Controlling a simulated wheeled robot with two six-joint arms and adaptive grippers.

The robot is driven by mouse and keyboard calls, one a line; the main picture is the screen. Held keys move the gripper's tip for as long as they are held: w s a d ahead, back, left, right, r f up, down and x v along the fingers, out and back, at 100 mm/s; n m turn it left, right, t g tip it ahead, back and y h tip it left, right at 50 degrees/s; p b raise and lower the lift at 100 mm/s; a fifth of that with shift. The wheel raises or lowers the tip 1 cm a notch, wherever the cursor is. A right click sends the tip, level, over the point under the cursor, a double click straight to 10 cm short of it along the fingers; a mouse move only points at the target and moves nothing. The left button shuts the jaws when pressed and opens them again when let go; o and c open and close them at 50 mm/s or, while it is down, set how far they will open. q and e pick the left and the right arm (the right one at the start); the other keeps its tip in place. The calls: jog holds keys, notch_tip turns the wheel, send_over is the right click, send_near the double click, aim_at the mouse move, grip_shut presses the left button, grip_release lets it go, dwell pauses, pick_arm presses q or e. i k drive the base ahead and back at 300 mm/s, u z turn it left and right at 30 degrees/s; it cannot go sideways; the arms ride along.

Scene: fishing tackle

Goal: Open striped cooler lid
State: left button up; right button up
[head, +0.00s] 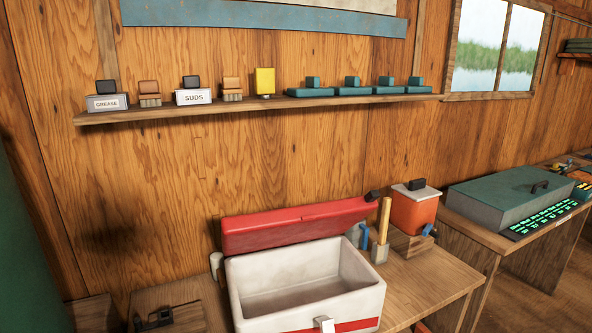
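The striped cooler (305,285) is a white box with a red band low on its front and a small pale latch (324,324). It stands on a wooden bench at the bottom centre of the head view. Its red lid (295,226) is raised along the back edge, with the inside of the box uncovered. The inside looks empty as far as it shows. The bottom of the cooler is cut off by the frame. I see neither of my grippers.
An orange drink jug (414,212) and a wooden-handled brush (382,232) stand right of the cooler. A small dark object (155,320) lies left of it. A wall shelf (260,103) above holds several small items. A teal box (512,195) sits on the right table.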

aim_at(260, 231)
jog(key=z, duration=0.95)
jog(key=i, duration=0.8)
jog(key=u, duration=0.9)
